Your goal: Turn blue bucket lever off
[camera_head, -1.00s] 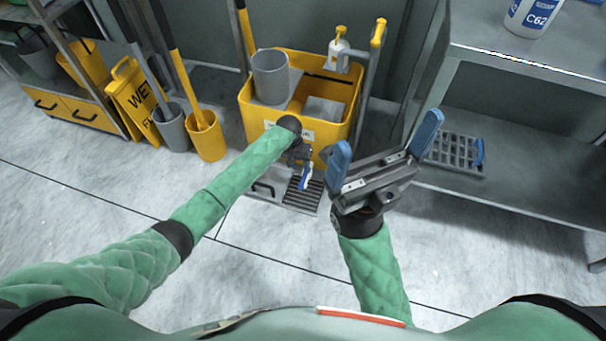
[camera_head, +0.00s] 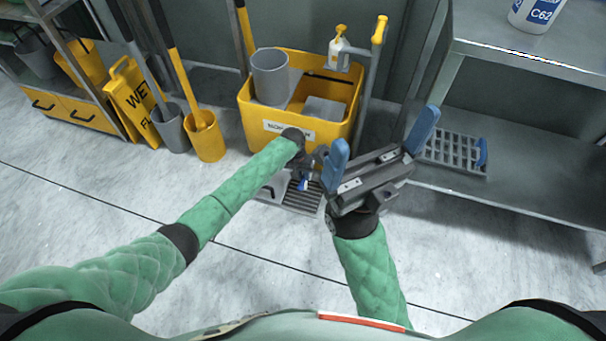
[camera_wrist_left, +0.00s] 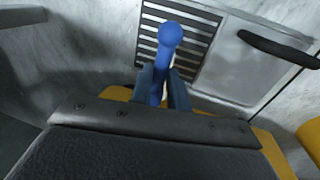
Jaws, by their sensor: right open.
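The blue lever (camera_wrist_left: 165,60) with a round ball end shows in the left wrist view, standing between the two fingers of my left gripper (camera_wrist_left: 161,88). The fingers are close on either side of it, but I cannot tell whether they grip it. In the head view my left gripper (camera_head: 305,172) is low at the front of the yellow bucket (camera_head: 252,125), mostly hidden by its own wrist. A small blue part (camera_head: 303,184) shows below it. My right gripper (camera_head: 380,160) is open and empty, its blue fingers wide apart, right of the bucket.
A grey drain grate (camera_head: 302,197) lies on the floor below the bucket. A metal shelf (camera_head: 530,185) stands at the right. A yellow wet-floor sign (camera_head: 133,100) and mop buckets (camera_head: 207,142) stand at the left. The front floor is clear.

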